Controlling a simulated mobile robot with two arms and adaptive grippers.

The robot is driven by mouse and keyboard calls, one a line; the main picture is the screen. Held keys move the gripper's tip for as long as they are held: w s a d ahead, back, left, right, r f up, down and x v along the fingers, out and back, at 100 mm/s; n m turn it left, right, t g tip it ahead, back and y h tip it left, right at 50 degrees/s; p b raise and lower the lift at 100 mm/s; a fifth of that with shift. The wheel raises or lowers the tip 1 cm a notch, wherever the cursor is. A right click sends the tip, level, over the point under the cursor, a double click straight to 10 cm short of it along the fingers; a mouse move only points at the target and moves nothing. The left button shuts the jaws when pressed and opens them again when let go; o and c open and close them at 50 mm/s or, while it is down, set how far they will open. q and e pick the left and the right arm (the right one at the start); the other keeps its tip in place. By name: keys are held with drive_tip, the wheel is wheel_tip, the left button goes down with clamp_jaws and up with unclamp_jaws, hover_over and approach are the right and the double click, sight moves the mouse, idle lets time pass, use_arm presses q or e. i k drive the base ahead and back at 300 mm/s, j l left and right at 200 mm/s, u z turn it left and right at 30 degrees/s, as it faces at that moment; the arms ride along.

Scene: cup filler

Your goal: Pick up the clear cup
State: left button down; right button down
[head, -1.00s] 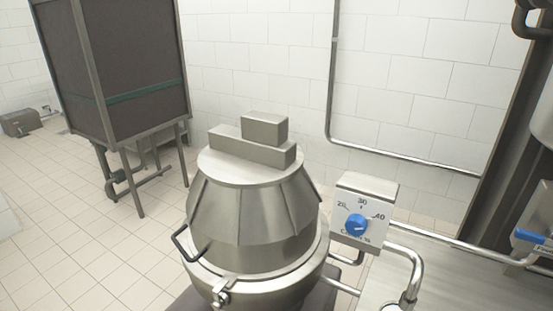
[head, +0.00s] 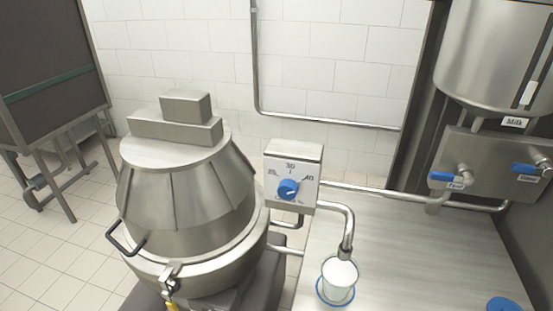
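The clear cup (head: 338,279) stands upright in the lower part of the head view, right of the steel vat. It is under the end of the curved steel spout (head: 347,250). A blue ring (head: 336,300) shows around its base. White shows inside the cup; I cannot tell whether that is a liquid. No gripper is in the head view.
The steel vat (head: 190,215) with a black handle stands at the left. A control box (head: 292,175) with a blue dial stands behind the cup. Blue-handled taps (head: 449,177) and a milk tank (head: 490,55) are at the right. The steel counter (head: 420,255) is mostly clear.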

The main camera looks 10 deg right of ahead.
sight(339, 278)
drive_tip(key=l+z, duration=0.1)
drive_tip(key=z, duration=0.85)
drive_tip(key=i+j, duration=0.05)
